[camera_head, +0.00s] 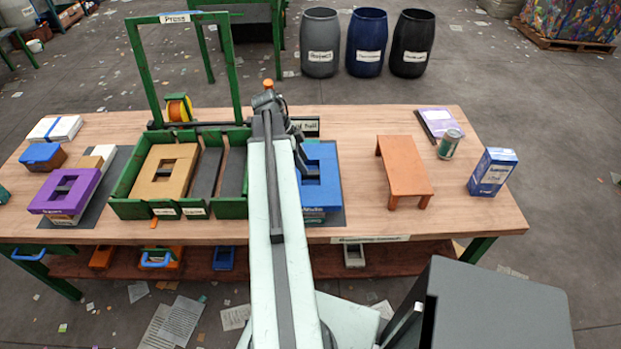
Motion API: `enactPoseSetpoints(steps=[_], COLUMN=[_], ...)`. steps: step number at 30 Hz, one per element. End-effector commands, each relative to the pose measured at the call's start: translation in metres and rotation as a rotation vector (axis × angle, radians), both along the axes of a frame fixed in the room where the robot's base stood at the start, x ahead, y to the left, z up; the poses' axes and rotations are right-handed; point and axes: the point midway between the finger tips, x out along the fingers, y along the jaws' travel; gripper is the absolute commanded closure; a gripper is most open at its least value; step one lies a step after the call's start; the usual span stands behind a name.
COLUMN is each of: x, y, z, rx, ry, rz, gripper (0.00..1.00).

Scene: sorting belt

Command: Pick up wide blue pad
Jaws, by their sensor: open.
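The wide blue pad (326,178) lies right of my arm on the wooden table. It is a flat blue slab with a square hole, and it seems to sit on a stack over a dark mat (339,219). My arm hides its left side. My gripper (306,168) is dark, open and empty, at or just above the pad's left part near the hole. I cannot tell whether it touches the pad.
A green tray (128,206) with a tan slab stands left of my arm, under a green frame (140,70). A purple slab (86,192) is farther left. An orange stand (405,165), a can (450,146) and a blue box (493,172) stand right.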

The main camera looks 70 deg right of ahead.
Motion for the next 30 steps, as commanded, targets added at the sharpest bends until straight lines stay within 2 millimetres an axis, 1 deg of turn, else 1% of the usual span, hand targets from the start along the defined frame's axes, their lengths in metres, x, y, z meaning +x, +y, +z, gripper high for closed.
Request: enactPoseSetpoints(steps=[5,12,13,15,20,21,23,24,26,30], x=[-0.002,-0.015,-0.016,-0.018,-0.018,-0.018,-0.018,-0.018,-0.018,-0.018], y=[-0.001,-0.008,-0.008,-0.009,-0.009,-0.010,-0.010,-0.010,-0.010,-0.010], z=[-0.008,-0.048,-0.051,-0.053,-0.049,-0.049,-0.049,-0.049,-0.049,-0.049], rx=[0.000,0.001,0.000,0.000,0.000,0.000,0.000,0.000,0.000,0.000], ry=[0.000,0.000,0.000,0.000,0.000,0.000,0.000,0.000,0.000,0.000], rz=[0.000,-0.001,0.000,0.000,0.001,0.001,0.000,0.000,0.000,0.000], gripper=[0.55,0.55,0.55,0.55,0.55,0.57,0.74,0.85,1.00,1.00])
